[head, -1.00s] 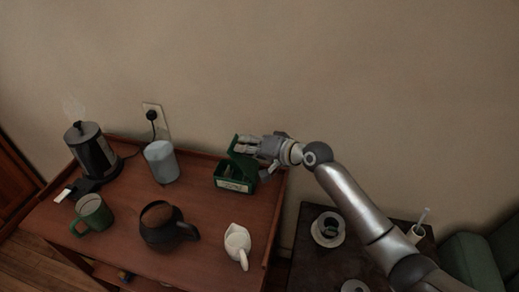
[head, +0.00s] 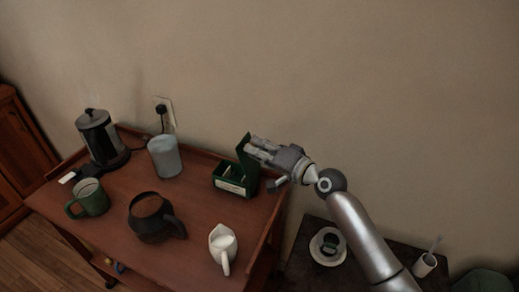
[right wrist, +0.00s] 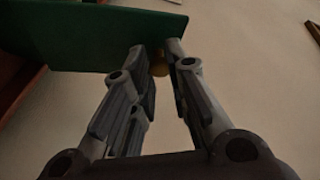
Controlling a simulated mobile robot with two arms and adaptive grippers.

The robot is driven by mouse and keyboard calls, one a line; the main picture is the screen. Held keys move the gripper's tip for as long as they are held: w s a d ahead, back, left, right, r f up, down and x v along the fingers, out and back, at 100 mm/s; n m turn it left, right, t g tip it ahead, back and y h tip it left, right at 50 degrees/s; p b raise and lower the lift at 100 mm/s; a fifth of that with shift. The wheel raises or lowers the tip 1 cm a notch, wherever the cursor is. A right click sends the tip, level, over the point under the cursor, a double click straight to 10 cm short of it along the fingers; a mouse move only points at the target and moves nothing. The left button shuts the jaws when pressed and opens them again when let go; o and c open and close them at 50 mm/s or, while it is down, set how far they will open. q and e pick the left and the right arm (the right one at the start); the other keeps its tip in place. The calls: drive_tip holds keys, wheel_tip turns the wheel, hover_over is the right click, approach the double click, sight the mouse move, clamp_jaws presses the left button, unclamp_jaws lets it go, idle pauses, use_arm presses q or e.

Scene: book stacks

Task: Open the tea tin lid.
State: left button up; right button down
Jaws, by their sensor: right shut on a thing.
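The green tea tin (head: 230,183) stands near the back right of the wooden trolley top. Its green lid (head: 244,151) is hinged up, standing roughly upright over the box's far right side, and the inside of the box shows with something pale in it. My right gripper (head: 256,150) is at the lid. In the right wrist view the fingers are closed around a small brass-coloured knob (right wrist: 159,66) at the edge of the green lid (right wrist: 90,40). My left gripper is in none of the views.
A kettle (head: 101,139), a grey canister (head: 165,157), a green mug (head: 90,198), a dark teapot (head: 152,217) and a white jug (head: 222,246) stand left and in front of the tin. A side table with a cup (head: 328,246) is at the right.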

drive_tip(key=c, duration=1.3)
unclamp_jaws()
drive_tip(key=shift+w, duration=0.1)
drive_tip(key=v, duration=1.2)
